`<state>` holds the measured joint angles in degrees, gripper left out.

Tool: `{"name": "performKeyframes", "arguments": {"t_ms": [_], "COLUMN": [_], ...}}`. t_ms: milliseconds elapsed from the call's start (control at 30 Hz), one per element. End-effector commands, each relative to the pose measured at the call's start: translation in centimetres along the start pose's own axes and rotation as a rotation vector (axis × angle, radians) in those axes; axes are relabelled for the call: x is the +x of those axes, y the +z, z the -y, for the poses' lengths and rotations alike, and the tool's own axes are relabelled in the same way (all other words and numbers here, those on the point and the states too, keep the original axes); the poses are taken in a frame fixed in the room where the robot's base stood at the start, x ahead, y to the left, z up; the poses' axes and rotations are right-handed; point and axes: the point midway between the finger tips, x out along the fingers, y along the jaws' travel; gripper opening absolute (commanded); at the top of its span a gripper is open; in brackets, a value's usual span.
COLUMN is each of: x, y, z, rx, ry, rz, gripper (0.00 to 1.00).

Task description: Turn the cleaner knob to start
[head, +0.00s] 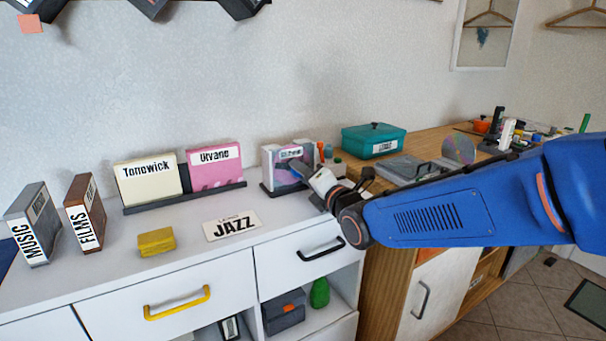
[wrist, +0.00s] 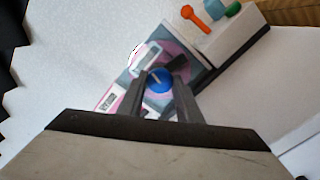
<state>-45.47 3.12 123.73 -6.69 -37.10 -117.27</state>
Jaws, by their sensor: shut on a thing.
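The blue round knob (wrist: 157,79) has a pale pointer line and sits between my fingertips in the wrist view. Behind it is the pale front of what looks like the cleaner (wrist: 176,50), with a pinkish disc shape and a label. In the head view this pale box (head: 273,172) stands on a dark base on the white cabinet, right of the pink case. My gripper (head: 302,170) reaches its front from the right and hides the knob there. In the wrist view my gripper (wrist: 161,80) has a finger on each side of the knob, closed on it.
A white holder (head: 340,166) with orange and teal items stands just right of the cleaner. A teal box (head: 374,140) and a grey device (head: 402,168) are on the wooden cabinet. A JAZZ card (head: 232,225) and yellow block (head: 156,242) lie left; the cabinet top between is mostly clear.

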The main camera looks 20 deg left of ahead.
Motion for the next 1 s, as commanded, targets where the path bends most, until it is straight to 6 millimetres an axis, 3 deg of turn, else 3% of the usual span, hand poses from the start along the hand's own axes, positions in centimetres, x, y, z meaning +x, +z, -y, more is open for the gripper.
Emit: {"name": "performKeyframes", "arguments": {"t_ms": [400, 967, 1000], "x": [-0.06, -0.06, -0.06], "y": [-0.22, -0.25, -0.25], "z": [0.19, 0.24, 0.24], "rx": [-0.200, -0.233, -0.232], "ry": [-0.004, -0.004, -0.004], "rz": [-0.004, -0.005, -0.005], "gripper": [0.09, 0.09, 0.34]}}
